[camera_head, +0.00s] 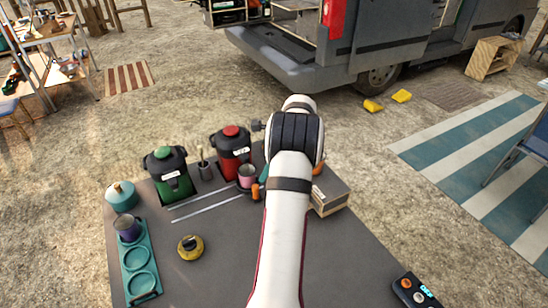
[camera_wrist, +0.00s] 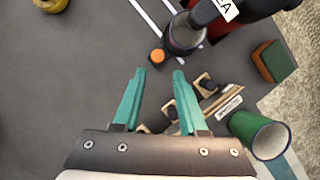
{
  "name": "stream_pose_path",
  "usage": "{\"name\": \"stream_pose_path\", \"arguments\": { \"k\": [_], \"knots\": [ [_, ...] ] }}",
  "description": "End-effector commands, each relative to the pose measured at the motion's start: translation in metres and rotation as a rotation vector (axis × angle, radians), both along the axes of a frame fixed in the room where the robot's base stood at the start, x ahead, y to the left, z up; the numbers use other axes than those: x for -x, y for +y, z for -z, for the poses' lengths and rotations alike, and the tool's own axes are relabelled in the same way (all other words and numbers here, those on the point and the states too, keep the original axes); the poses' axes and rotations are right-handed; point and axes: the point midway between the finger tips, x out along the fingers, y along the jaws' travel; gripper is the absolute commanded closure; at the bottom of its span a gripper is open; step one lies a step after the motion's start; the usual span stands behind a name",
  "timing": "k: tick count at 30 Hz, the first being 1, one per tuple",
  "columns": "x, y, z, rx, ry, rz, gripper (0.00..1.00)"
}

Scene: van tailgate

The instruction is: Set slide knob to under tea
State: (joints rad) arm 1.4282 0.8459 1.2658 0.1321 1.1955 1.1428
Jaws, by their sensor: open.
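The orange slide knob (camera_head: 256,193) sits on a dark base at the right end of two pale rails (camera_head: 205,208). It also shows in the wrist view (camera_wrist: 158,56). A pinkish cup (camera_head: 247,175) stands beside the knob, in front of the red dispenser (camera_head: 231,142). In the wrist view the red dispenser's label (camera_wrist: 226,10) partly reads "EA", and its spout overlaps the cup (camera_wrist: 184,36). The green dispenser (camera_head: 168,174) stands further left; its label is unreadable. My gripper (camera_wrist: 152,75) is open and empty, its teal fingers below the knob in the picture. The arm mostly hides it in the head view.
A wooden box (camera_head: 329,198) with dark pegs stands right of my arm; a green cup (camera_wrist: 262,137) lies or stands near it. A green-brown block (camera_wrist: 273,61) is at the right. A yellow-black object (camera_head: 190,247) and teal tray (camera_head: 140,268) are left.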

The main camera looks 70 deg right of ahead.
Motion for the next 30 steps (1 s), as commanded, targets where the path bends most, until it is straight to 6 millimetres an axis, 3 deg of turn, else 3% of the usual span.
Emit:
{"name": "stream_pose_path", "arguments": {
  "k": [3, 9, 23, 26, 29, 30],
  "knots": [
    [0.013, -0.001, -0.031, 0.005, 0.0, 0.002, 0.58],
    [0.025, 0.0, -0.059, 0.002, 0.001, 0.001, 0.58],
    [0.026, 0.0, -0.062, 0.001, 0.001, -0.001, 0.58],
    [0.01, 0.011, -0.069, 0.012, 0.005, -0.06, 0.58],
    [-0.042, 0.059, -0.092, 0.048, 0.021, -0.284, 0.58],
    [-0.067, 0.091, -0.103, 0.07, 0.029, -0.418, 0.58]
  ]
}}
